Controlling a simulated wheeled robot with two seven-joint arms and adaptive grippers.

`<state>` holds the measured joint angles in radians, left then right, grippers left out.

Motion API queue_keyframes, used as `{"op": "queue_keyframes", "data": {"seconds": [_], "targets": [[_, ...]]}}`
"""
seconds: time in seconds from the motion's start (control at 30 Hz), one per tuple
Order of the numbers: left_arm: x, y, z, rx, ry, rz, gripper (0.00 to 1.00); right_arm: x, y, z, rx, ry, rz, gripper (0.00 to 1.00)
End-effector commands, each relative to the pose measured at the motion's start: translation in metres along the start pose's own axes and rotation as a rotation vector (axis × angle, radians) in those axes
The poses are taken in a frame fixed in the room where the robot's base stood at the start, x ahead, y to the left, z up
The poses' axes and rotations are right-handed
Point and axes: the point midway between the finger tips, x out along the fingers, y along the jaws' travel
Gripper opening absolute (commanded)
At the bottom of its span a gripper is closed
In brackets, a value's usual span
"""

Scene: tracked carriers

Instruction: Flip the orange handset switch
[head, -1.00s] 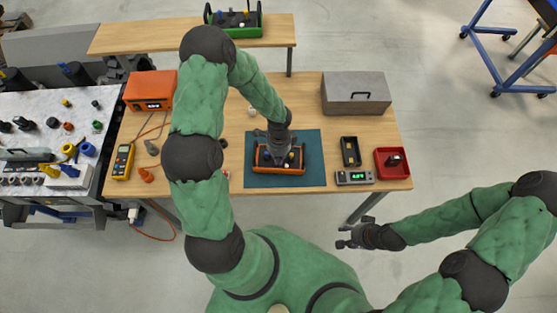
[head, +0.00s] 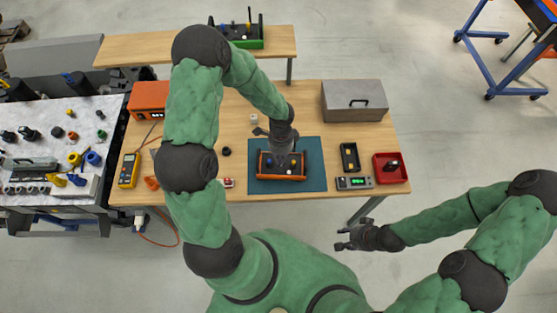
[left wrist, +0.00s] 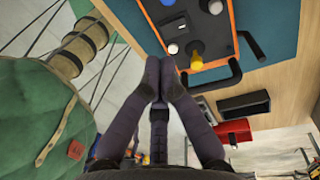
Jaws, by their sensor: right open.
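The orange handset (head: 283,177) lies on the teal mat (head: 315,179) on the wooden table, below my left gripper. In the left wrist view its orange edge (left wrist: 226,68) surrounds a dark panel with a white knob (left wrist: 196,61), a yellow knob (left wrist: 194,47), a blue knob (left wrist: 215,6) and black handles. Which control is the switch cannot be told. My left gripper (head: 283,160) is over the handset; in the left wrist view its fingers (left wrist: 160,72) are together with nothing between them, close to the panel's edge. Contact is unclear. My right gripper (head: 346,239) is open and empty, off the table's front.
A grey metal box (head: 354,101), black tray (head: 349,156), small meter (head: 354,183) and red bin (head: 390,167) stand right of the mat. A yellow multimeter (head: 128,170) and orange unit (head: 150,99) are left. A green handset (head: 245,42) sits on the back bench.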

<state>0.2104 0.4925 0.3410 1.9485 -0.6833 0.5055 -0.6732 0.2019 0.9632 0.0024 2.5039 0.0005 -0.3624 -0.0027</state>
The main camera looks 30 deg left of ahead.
Motion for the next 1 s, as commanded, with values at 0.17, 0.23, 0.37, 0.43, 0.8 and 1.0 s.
{"op": "queue_keyframes", "data": {"seconds": [0.17, 0.23, 0.37, 0.43, 0.8, 1.0], "targets": [[-0.036, 0.009, 0.0, 0.0, 0.0, -0.002, 0.0, -0.003, -0.001, 0.0, 0.001, 0.0, 0.0, 0.44], [-0.047, 0.011, 0.0, 0.001, 0.001, -0.002, 0.0, -0.004, -0.001, 0.0, 0.001, 0.0, 0.0, 0.44], [-0.061, 0.016, 0.0, 0.0, 0.0, 0.0, 0.0, -0.006, -0.002, 0.0, 0.001, 0.0, 0.0, 0.44], [-0.066, 0.017, 0.0, 0.001, -0.001, 0.001, 0.0, -0.006, -0.002, 0.0, 0.001, 0.0, 0.0, 0.44], [-0.07, 0.018, 0.0, 0.001, -0.001, 0.003, 0.0, -0.006, -0.002, 0.0, 0.001, 0.0, 0.0, 0.44], [-0.07, 0.018, 0.0, 0.001, -0.001, 0.002, 0.0, -0.006, -0.002, 0.0, 0.001, 0.0, 0.0, 0.44]]}}
